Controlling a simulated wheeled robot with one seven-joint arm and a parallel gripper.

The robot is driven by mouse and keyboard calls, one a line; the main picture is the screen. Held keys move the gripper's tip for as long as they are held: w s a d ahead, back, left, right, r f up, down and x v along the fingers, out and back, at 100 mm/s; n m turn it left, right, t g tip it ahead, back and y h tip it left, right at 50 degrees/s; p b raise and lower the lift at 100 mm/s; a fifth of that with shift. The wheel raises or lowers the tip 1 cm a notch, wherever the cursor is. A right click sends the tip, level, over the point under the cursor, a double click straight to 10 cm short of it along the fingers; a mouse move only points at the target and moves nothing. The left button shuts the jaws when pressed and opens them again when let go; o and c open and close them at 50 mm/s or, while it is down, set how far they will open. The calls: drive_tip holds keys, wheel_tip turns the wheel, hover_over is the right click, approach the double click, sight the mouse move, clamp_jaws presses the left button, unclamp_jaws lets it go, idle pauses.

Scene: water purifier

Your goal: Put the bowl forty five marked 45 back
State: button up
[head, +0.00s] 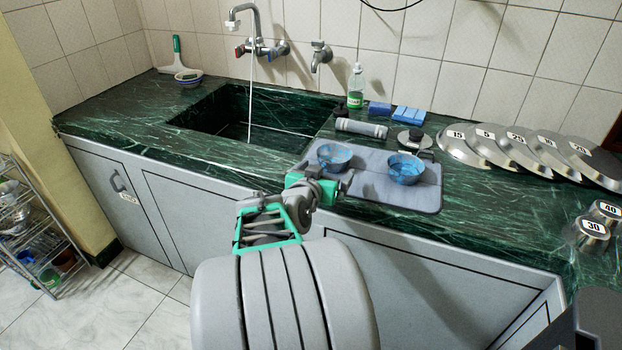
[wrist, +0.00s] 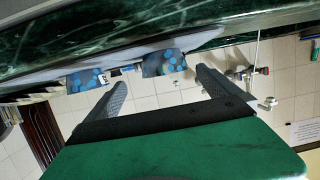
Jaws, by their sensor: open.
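Two blue patterned bowls stand upright on a grey mat (head: 375,190) on the counter. The left bowl (head: 334,157) is just beyond my gripper (head: 328,178), and the right bowl (head: 405,169) is farther right. In the upside-down wrist view, one bowl (wrist: 87,80) bears a small white label too small to read; the other bowl (wrist: 163,63) shows no label. My gripper (wrist: 160,77) is open and empty at the mat's front edge, apart from both bowls. I cannot read 45 on either.
A sink (head: 250,113) with running water lies left. Numbered steel plates (head: 510,150) lean at the right, near steel containers marked 40 (head: 606,211) and 30 (head: 592,233).

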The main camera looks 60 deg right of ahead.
drive_tip(key=w+a+f+n+t+y, duration=0.1)
drive_tip(key=w+a+f+n+y, duration=0.15)
drive_tip(key=w+a, duration=0.35)
drive_tip(key=w+a+f+n+t+y, duration=0.1)
drive_tip(key=w+a+f+n+y, duration=0.15)
drive_tip(key=a, duration=0.65)
drive_tip(key=w+a+f+n+t+y, duration=0.1)
drive_tip(key=w+a+f+n+y, duration=0.1)
drive_tip(key=w+a+y, duration=0.4)
drive_tip(key=s+a+f+n+g+y, duration=0.1)
drive_tip(key=s+a+n, duration=0.2)
drive_tip(key=a, duration=0.9)
drive_tip(key=s+a+n+g+y, duration=0.2)
drive_tip(key=s+a+n, duration=0.2)
drive_tip(key=a, duration=0.7)
drive_tip(key=shift+a+f+n, duration=0.35)
drive_tip(key=shift+a+n, duration=0.05)
drive_tip(key=shift+n, duration=0.4)
drive_tip(key=shift+w, duration=0.1)
